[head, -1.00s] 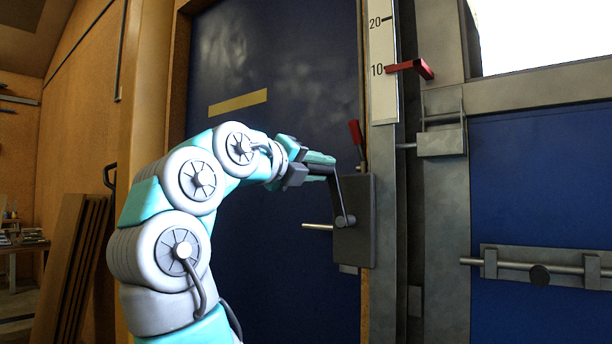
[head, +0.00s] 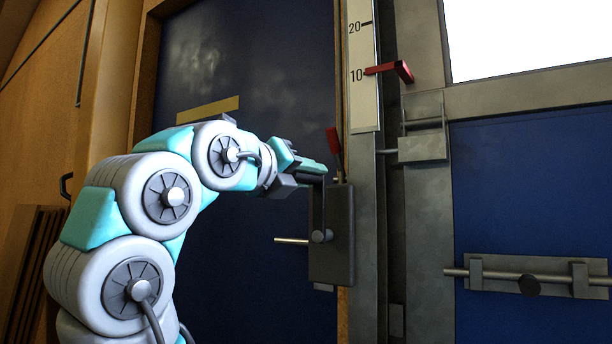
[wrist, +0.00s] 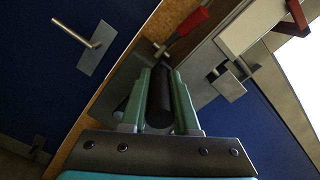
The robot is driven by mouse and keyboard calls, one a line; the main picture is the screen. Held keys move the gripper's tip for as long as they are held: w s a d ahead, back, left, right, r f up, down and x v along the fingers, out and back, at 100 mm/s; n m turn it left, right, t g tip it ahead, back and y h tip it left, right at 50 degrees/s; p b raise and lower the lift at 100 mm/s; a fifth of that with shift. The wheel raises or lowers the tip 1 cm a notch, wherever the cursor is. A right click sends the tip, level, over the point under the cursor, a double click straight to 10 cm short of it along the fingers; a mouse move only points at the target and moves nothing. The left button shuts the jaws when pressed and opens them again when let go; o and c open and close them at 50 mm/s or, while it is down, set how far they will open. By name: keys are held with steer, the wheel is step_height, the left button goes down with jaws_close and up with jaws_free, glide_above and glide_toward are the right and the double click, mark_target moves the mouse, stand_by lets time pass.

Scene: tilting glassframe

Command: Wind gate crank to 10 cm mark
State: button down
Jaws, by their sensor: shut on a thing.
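The gate crank has a dark gearbox (head: 334,262) on the blue door's right edge. Its crank arm (head: 318,208) points almost straight up from the hub. My gripper (head: 316,172) is at the arm's upper end. In the wrist view, my gripper (wrist: 160,78) is shut on the dark cylindrical crank handle (wrist: 160,100) between its green fingers. The white scale (head: 362,100) shows marks 10 and 20. The red pointer (head: 388,70) has its tip at or very close to the 10 mark.
A red-handled lever (head: 333,141) stands above the gearbox; it also shows in the wrist view (wrist: 190,22). A door handle (head: 291,240) sticks out left of the gearbox. A sliding bolt (head: 525,279) crosses the blue panel at right.

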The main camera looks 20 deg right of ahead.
steer(key=shift+d+f, duration=0.1)
steer(key=c, duration=0.7)
jaws_free()
steer(key=b+v, duration=0.1)
steer(key=v, duration=0.7)
steer(key=shift+w, duration=0.1)
